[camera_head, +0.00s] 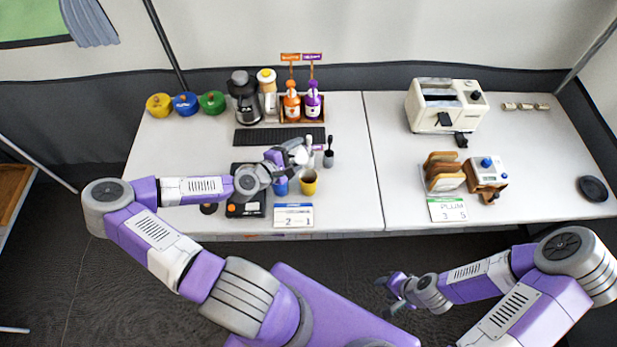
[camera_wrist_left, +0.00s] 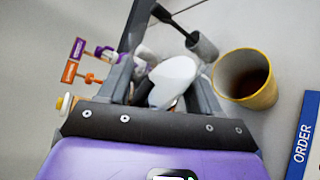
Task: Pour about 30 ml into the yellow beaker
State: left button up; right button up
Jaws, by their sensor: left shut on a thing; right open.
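The yellow beaker (camera_head: 309,184) stands upright on the left table, behind the order card. In the left wrist view the yellow beaker (camera_wrist_left: 262,97) is at the right, with dark content inside. My left gripper (camera_head: 290,158) is shut on a white rounded vessel (camera_head: 299,154), held just behind and left of the beaker. In the left wrist view the white vessel (camera_wrist_left: 172,80) sits between the fingers, apart from the beaker; its contents are hidden. My right gripper (camera_head: 395,290) is open and empty, in front of the tables.
A blue cup (camera_head: 281,187) stands left of the yellow beaker, near a black device (camera_head: 245,205) and an order card (camera_head: 293,216). A small dark holder with a stick (camera_head: 328,159) stands behind. Orange (camera_head: 291,105) and purple (camera_head: 313,105) bottles stand at the back.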

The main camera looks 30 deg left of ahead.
pick_arm(q)
jog(key=shift+r+m+t+y+b, duration=0.3)
jog(key=shift+r+m+t+b, duration=0.25)
jog(key=shift+m+b, duration=0.5)
dwell(0.5)
jog(key=shift+a+r, duration=0.1)
jog(key=shift+a, duration=0.15)
dwell(0.6)
jog(key=shift+d+b, duration=0.3)
jog(key=shift+b, duration=0.2)
dwell(0.5)
dwell(0.4)
jog(key=shift+a+f+m, duration=0.1)
jog(key=shift+f+m, duration=0.1)
jog(key=shift+m, duration=0.05)
jog(key=shift+a, duration=0.3)
jog(key=shift+b, duration=0.3)
jog(key=shift+w+a+f+t, duration=0.15)
jog(key=shift+w+a+t, duration=0.05)
jog(key=shift+w+t, duration=0.05)
